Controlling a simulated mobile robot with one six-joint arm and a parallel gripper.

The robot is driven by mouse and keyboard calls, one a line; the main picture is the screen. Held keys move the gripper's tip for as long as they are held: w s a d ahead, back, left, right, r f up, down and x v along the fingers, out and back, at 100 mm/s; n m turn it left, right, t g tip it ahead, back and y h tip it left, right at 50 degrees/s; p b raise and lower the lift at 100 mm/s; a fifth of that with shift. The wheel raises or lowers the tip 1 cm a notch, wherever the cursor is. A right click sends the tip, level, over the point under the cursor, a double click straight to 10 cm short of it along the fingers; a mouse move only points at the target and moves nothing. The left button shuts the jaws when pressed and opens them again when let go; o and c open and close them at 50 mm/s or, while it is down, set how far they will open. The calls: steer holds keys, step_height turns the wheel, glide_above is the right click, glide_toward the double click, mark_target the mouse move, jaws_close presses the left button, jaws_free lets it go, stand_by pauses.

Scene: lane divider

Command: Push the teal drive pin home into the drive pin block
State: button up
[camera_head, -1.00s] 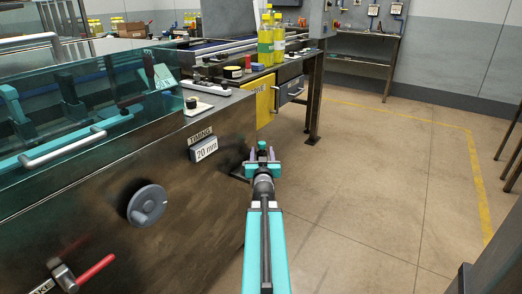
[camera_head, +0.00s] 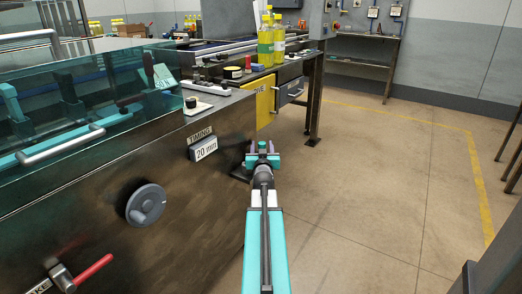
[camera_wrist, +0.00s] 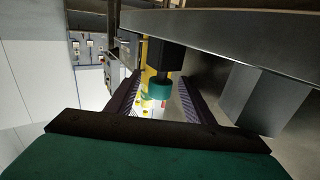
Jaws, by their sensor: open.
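The teal drive pin (camera_wrist: 161,88) shows in the wrist view as a short teal round end below a black block (camera_wrist: 166,55), which I take for the drive pin block. The pin's end stands out from the block; how deep it sits is hidden. My gripper (camera_wrist: 158,95) is open, with one dark ridged finger on each side of the pin, and no contact is visible. In the head view my gripper (camera_head: 262,157) is beside the machine's right end, with a teal round top (camera_head: 262,146) between its fingers. The block is hard to make out there.
A bench with yellow bottles (camera_head: 266,45) stands beyond. The floor at right (camera_head: 380,190) is clear.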

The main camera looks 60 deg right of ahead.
stand_by(0.5)
steer(key=c, duration=1.1)
steer(key=shift+r, duration=0.15)
steer(key=shift+c, duration=0.2)
step_height(320, 180, up, 28)
steer(key=p, duration=2.4)
step_height(320, 180, up, 5)
steer(key=p, duration=0.6)
glide_above(262, 143)
steer(key=shift+r, duration=0.15)
stand_by(0.3)
steer(key=shift+w+a, duration=0.1)
steer(key=shift+w, duration=0.05)
stand_by(0.5)
